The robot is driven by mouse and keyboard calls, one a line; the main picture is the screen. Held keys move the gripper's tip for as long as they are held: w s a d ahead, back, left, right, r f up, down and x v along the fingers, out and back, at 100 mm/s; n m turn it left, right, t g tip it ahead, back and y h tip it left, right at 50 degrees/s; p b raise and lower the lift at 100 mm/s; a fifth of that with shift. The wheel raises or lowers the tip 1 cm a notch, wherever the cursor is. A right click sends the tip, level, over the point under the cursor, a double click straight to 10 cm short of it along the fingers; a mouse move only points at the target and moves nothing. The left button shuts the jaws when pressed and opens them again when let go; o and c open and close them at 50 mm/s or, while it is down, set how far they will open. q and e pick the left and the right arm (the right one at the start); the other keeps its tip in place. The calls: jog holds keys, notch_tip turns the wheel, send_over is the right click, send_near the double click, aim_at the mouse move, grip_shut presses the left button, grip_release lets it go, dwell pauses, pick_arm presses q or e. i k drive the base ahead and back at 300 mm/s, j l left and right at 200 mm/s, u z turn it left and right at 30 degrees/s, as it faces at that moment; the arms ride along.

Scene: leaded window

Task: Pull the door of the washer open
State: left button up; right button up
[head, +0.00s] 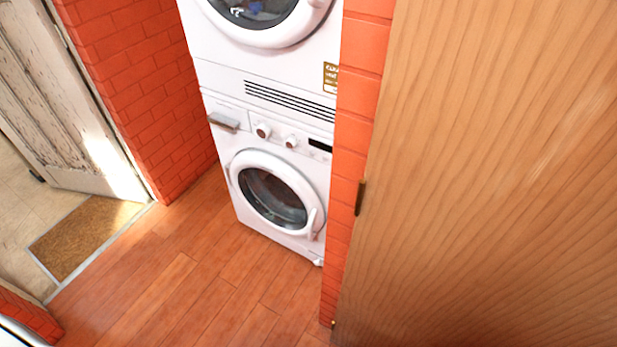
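The white washer (234,143) stands in a brick niche, below a second white machine with a round door. The washer's round door (275,192) has a white ring and dark glass and looks shut. Its white handle (311,223) is on the right side of the ring. Two round knobs, a dark display and a drawer with a brownish handle (223,122) sit above the door. Neither of my grippers shows in the head view.
A wooden panel (480,170) with a small hinge fills the right side, close to the washer. A brick wall (140,80), a worn white door (65,100) and a brown mat (82,240) are at left. The wooden floor (200,270) before the washer is clear.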

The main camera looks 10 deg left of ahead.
aim_at(314, 211)
jog(key=u, duration=0.75)
jog(key=i+j+z, duration=0.3)
jog(key=i+j, duration=0.15)
jog(key=j, duration=0.15)
jog(key=i+j+z, duration=0.15)
jog(key=j, duration=0.2)
jog(key=i+j+z, duration=0.15)
jog(key=j, duration=0.2)
jog(key=i+j+z, duration=0.15)
jog(key=j, duration=0.25)
jog(key=i+j+z, duration=0.1)
jog(key=j, duration=0.3)
jog(key=i, duration=0.1)
